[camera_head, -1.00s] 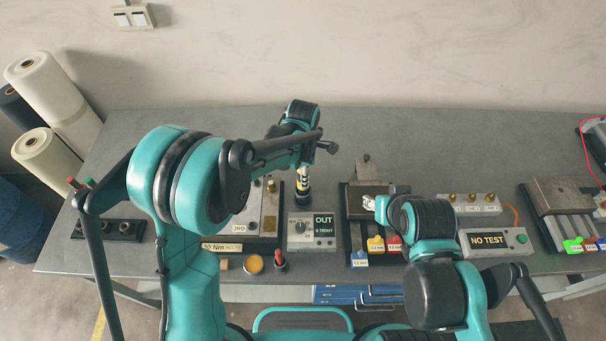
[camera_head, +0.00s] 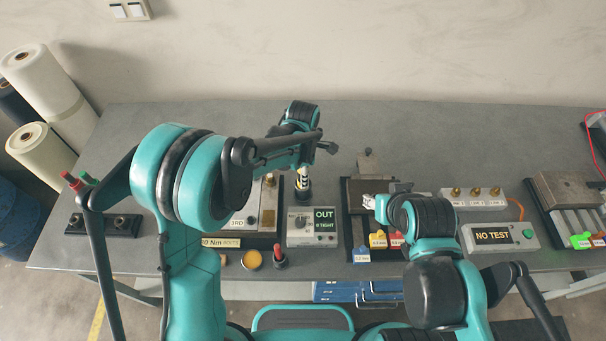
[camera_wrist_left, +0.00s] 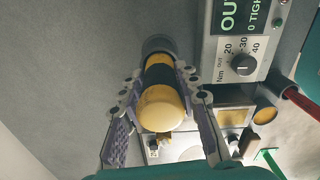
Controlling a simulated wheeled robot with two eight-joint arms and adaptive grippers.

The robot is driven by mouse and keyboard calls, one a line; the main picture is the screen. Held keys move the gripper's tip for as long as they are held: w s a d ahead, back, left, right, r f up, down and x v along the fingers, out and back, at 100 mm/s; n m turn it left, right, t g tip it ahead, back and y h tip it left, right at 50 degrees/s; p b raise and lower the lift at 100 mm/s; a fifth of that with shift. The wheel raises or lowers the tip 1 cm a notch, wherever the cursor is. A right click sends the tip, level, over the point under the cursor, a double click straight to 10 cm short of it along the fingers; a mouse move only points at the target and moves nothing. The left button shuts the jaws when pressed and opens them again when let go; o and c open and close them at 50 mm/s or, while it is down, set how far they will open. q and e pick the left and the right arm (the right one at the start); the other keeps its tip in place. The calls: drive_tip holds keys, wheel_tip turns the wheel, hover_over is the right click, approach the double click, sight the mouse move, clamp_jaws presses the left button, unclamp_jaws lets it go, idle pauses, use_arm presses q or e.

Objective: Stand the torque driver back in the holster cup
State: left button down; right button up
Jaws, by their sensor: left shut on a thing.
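The torque driver, with a yellow cap and a black and yellow body, shows in the left wrist view (camera_wrist_left: 163,105) between the fingers of my left gripper (camera_wrist_left: 160,112), which is shut on it. The driver points down toward a dark round cup (camera_wrist_left: 158,45), apparently the holster cup, which also shows in the head view (camera_head: 303,196). The driver looks upright over or in the cup; its lower end is hidden, so depth is unclear. In the head view my left gripper (camera_head: 302,170) is partly covered by my arm. My right gripper (camera_head: 370,201) is near the middle fixture; its opening is unclear.
A torque tester (camera_head: 311,228) reading "OUT" stands just in front of the cup. A red-handled tool (camera_head: 280,254) and a yellow round tin (camera_head: 252,259) are at the front edge. A "NO TEST" box (camera_head: 498,237) is at right. The table behind is clear.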

use_arm(q)
drive_tip(key=c, duration=1)
unclamp_jaws()
drive_tip(key=shift+r, duration=0.15)
wheel_tip(320, 180, up, 12)
drive_tip(key=shift+f, duration=0.1)
drive_tip(key=shift+a, duration=0.1)
